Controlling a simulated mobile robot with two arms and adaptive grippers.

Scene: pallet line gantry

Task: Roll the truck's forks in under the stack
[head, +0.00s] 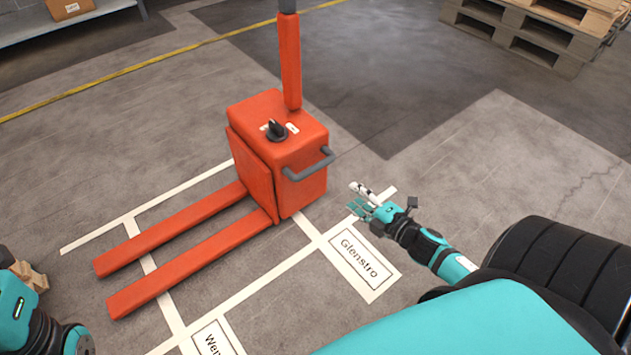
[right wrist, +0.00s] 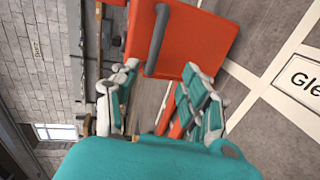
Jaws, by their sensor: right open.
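The orange pallet truck (head: 285,150) stands in the middle of the head view, its two forks (head: 190,262) reaching left and toward me over bare floor. A grey handle bar (head: 309,166) is on its right side. My right gripper (head: 362,200) is open and empty, right of the truck and apart from the bar. In the right wrist view, the bar (right wrist: 157,40) shows beyond the open fingers (right wrist: 160,103). A stack of wooden pallets (head: 540,32) is at the upper right. Wood (head: 36,278) at the left edge is mostly hidden by my left arm; its gripper cannot be made out.
White floor lines run under the truck. A "Glenstro" floor label (head: 362,262) lies below my right gripper, and another label (head: 214,340) is at the bottom edge. A shelf (head: 60,28) with a box (head: 70,9) is at the upper left. Floor behind the truck is clear.

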